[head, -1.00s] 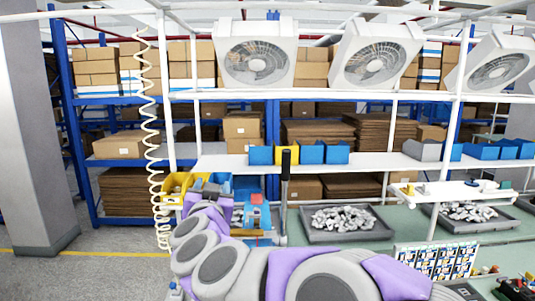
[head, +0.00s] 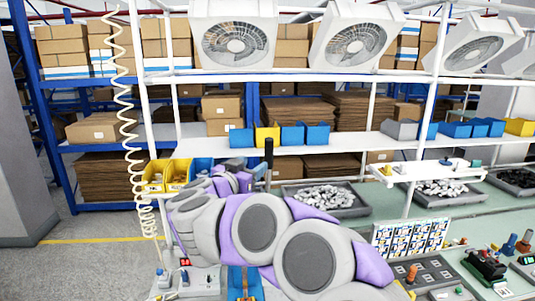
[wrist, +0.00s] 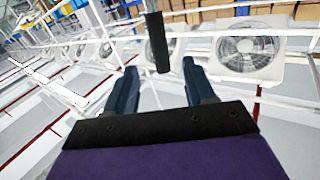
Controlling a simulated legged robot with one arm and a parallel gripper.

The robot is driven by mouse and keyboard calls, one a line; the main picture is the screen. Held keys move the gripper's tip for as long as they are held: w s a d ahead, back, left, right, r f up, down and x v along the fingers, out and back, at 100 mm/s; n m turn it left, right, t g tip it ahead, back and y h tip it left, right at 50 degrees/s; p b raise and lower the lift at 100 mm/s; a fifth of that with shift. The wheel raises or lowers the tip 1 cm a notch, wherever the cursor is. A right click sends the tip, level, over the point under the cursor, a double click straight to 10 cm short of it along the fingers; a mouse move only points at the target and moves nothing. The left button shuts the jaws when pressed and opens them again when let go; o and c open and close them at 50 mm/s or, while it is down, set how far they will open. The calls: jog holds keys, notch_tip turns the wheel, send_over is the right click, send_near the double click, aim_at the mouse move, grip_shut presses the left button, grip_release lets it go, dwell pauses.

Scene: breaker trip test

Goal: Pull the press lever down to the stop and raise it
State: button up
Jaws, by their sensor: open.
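The press lever shows in the head view as an upright black handle (head: 268,153), just beyond the end of my arm. My arm hides its lower part and most of the press. In the wrist view the black handle (wrist: 157,42) stands nearly upright, tilted slightly, ahead of my gripper (wrist: 159,66). It lies between the lines of the two dark blue fingers. The fingers are apart, and nothing is gripped. I cannot tell how far the handle is from the fingertips.
Yellow bins (head: 167,175) stand left of the lever. A grey tray of metal parts (head: 362,208) lies right of it on the green bench. A shelf with blue and yellow bins (head: 267,137) runs behind. A coiled cord (head: 130,140) hangs at left.

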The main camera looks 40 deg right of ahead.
aim_at(266, 155)
jog(key=x, duration=1.1)
jog(key=shift+f, duration=0.1)
jog(key=shift+a, duration=0.1)
grip_shut()
